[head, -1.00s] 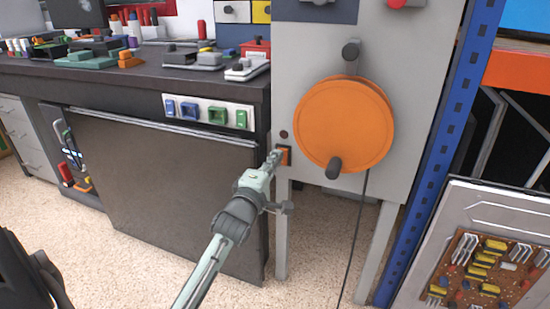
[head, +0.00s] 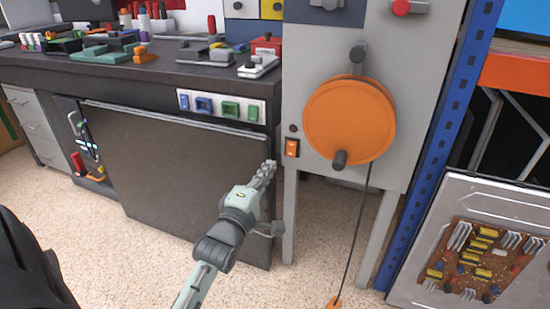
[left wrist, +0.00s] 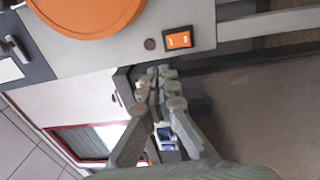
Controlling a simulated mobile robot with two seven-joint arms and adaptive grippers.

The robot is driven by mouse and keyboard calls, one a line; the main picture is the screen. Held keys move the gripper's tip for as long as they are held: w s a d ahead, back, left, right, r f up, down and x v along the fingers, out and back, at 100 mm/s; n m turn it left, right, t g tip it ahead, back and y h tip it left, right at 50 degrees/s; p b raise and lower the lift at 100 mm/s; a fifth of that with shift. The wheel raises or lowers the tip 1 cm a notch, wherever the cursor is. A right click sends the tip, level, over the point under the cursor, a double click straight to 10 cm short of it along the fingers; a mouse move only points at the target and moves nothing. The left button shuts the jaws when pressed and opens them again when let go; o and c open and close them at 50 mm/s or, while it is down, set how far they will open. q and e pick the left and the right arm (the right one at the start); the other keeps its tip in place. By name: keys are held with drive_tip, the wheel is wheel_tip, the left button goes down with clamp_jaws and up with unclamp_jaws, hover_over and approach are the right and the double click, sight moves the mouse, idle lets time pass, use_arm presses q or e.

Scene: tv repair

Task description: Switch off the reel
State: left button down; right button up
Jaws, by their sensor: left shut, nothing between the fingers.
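The orange cable reel (head: 349,122) is mounted on the grey panel, with a dark knob at its lower middle. An orange rocker switch (head: 292,148) in a dark frame sits on the panel to the reel's lower left; it also shows in the left wrist view (left wrist: 178,40). My left gripper (head: 268,168) is shut and empty, below and left of the switch and apart from it. In the left wrist view its closed fingertips (left wrist: 160,75) are below the switch. Whether the switch is on or off I cannot tell. My right gripper is not in view.
The grey panel (head: 395,165) stands on legs beside a dark workbench (head: 160,75) holding tools and parts. A blue post (head: 440,140) and a circuit board (head: 476,258) are at right. A cable hangs from the reel to an orange end (head: 334,303) near the floor.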

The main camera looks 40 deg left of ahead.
use_arm(q)
drive_tip(key=shift+v, duration=0.9)
drive_tip(key=shift+r, duration=0.15)
